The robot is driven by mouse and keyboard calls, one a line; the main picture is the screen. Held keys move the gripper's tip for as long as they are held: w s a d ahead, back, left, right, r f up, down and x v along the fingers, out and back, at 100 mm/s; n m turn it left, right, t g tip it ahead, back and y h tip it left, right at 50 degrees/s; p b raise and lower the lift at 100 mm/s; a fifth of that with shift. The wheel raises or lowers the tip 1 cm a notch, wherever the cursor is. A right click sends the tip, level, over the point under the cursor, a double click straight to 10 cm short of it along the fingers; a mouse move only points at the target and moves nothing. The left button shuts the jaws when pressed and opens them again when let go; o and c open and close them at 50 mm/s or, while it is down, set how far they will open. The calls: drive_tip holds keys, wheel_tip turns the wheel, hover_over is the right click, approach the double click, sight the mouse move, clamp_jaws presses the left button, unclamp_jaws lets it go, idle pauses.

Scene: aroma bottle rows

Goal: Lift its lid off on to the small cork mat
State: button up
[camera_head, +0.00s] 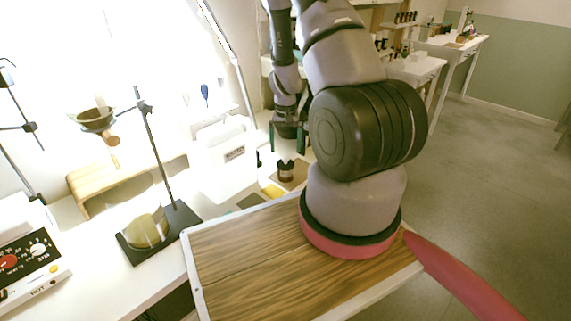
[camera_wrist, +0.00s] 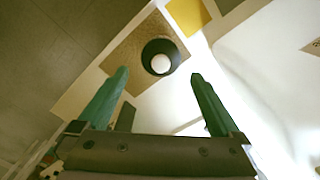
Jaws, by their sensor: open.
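A small dark round jar (camera_head: 286,171) with a pale band stands upright on a brown cork-coloured mat (camera_head: 300,175) on the white bench. In the wrist view the jar (camera_wrist: 152,48) shows from above as a dark ring around a white round centre; I cannot tell whether that centre is part of a lid. The mat (camera_wrist: 122,48) lies under it. My gripper (camera_head: 288,148) hangs above the jar, pointing down. In the wrist view my gripper (camera_wrist: 158,73) has its two green fingers wide apart, with nothing between the tips. The jar appears beyond them, untouched.
A yellow patch (camera_head: 272,191) lies beside the mat, and shows in the wrist view (camera_wrist: 188,14). A white container (camera_head: 226,158) stands left of the jar. A stand with a rod (camera_head: 160,160) is further left. A wood-topped surface (camera_head: 240,260) is in front.

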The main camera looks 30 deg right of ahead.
sight(285, 157)
wheel_tip(285, 157, down, 5)
drive_tip(key=shift+s+a+f, duration=0.1)
drive_tip(key=shift+f, duration=0.05)
